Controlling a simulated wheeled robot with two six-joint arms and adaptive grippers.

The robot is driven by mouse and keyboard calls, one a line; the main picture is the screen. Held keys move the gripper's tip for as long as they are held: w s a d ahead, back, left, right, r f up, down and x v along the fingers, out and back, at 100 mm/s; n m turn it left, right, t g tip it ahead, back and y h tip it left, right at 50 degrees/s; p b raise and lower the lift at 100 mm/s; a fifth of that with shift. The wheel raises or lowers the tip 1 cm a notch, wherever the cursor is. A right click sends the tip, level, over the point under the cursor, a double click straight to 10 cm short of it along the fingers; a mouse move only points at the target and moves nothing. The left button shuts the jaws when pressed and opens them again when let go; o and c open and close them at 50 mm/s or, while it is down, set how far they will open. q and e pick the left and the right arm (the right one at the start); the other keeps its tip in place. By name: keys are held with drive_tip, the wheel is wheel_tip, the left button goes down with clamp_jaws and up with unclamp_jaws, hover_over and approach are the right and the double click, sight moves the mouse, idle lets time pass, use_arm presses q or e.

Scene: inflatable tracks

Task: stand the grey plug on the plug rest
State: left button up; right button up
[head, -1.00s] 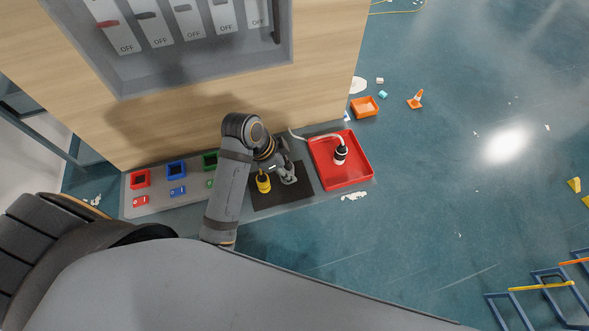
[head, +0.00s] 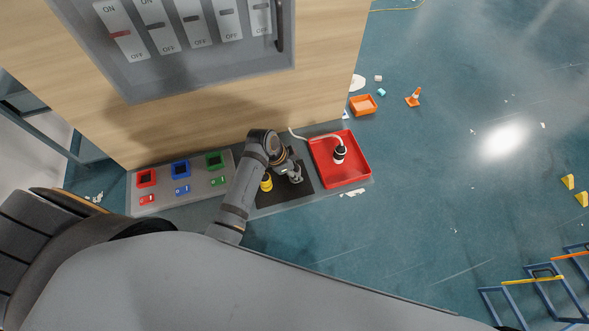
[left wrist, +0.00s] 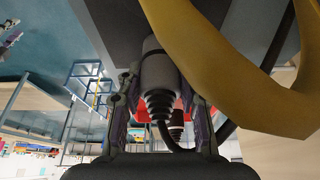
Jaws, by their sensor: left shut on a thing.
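My left gripper (head: 294,174) is over the black mat (head: 275,198) in the head view, beside a yellow and black piece (head: 266,183). In the left wrist view its fingers are shut around the grey plug (left wrist: 158,75), whose black ribbed neck and cable point toward the camera. In the head view the plug is too small to tell from the fingers. A red tray (head: 359,175) lies right of the mat; a black and white plug (head: 340,154) on a pale cable stands in it. I cannot tell for sure which piece is the plug rest. My right gripper is not in view.
Red (head: 147,178), blue (head: 181,169) and green (head: 214,160) square frames sit on the grey board at left, with small matching pieces before them. A wooden wall with a switch panel (head: 190,75) rises behind. An orange tray (head: 363,105) and cone (head: 414,97) lie on open floor.

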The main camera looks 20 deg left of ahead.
use_arm(q)
drive_tip(key=o, duration=0.7)
drive_tip(key=shift+f, duration=0.15)
drive_tip(key=o, duration=0.5)
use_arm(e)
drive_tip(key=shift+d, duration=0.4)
use_arm(q)
drive_tip(key=shift+r, duration=0.25)
drive_tip(key=b+v, duration=0.2)
drive_tip(key=v, duration=0.9)
drive_tip(key=shift+r, duration=0.4)
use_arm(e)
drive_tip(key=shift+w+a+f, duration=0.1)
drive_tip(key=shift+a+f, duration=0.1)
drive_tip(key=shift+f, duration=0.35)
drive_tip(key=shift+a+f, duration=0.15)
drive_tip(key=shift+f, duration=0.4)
use_arm(q)
drive_tip(key=shift+s, duration=0.1)
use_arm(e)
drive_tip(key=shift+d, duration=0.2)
